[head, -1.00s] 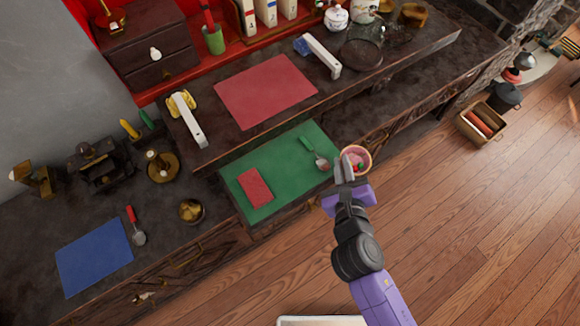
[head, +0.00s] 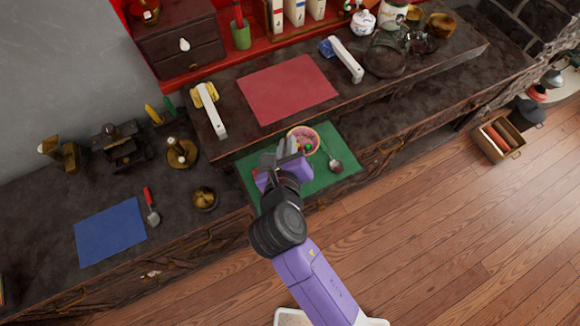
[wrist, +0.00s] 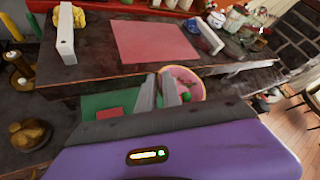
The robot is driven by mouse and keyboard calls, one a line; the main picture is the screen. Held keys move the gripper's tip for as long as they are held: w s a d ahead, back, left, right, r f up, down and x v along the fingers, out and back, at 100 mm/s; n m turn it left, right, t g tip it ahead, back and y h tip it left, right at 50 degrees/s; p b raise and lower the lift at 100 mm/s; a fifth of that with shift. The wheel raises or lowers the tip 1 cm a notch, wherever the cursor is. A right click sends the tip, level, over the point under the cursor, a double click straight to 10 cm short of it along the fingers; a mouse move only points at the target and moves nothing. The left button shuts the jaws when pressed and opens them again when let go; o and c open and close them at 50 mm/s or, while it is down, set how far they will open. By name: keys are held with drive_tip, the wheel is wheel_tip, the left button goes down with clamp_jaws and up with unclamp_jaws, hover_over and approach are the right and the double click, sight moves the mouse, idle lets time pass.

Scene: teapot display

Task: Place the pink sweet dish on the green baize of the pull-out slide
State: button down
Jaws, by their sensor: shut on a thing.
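The pink sweet dish (head: 306,135) is a small round pink bowl with a tan rim and coloured sweets inside, a green one among them. My gripper (head: 291,150) is shut on its near-left rim; the dish also shows in the wrist view (wrist: 187,82) beyond my fingers (wrist: 158,92). In the head view the dish is over the green baize (head: 335,140) of the pull-out slide, near its back edge. I cannot tell whether it touches the baize. My arm hides the middle of the baize.
A spoon (head: 335,166) with a green handle lies on the baize right of the dish. A red card (wrist: 110,113) lies on its left part. The raised shelf with a red mat (head: 288,88) and white handles (head: 349,62) stands just behind. Bare baize shows at the right.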

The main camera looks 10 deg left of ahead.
wheel_tip(320, 180, down, 13)
drive_tip(key=shift+f+b, duration=0.15)
drive_tip(key=shift+b, duration=0.8)
drive_tip(key=c, duration=1.5)
unclamp_jaws()
drive_tip(key=shift+f, duration=0.1)
drive_tip(key=v, duration=1.2)
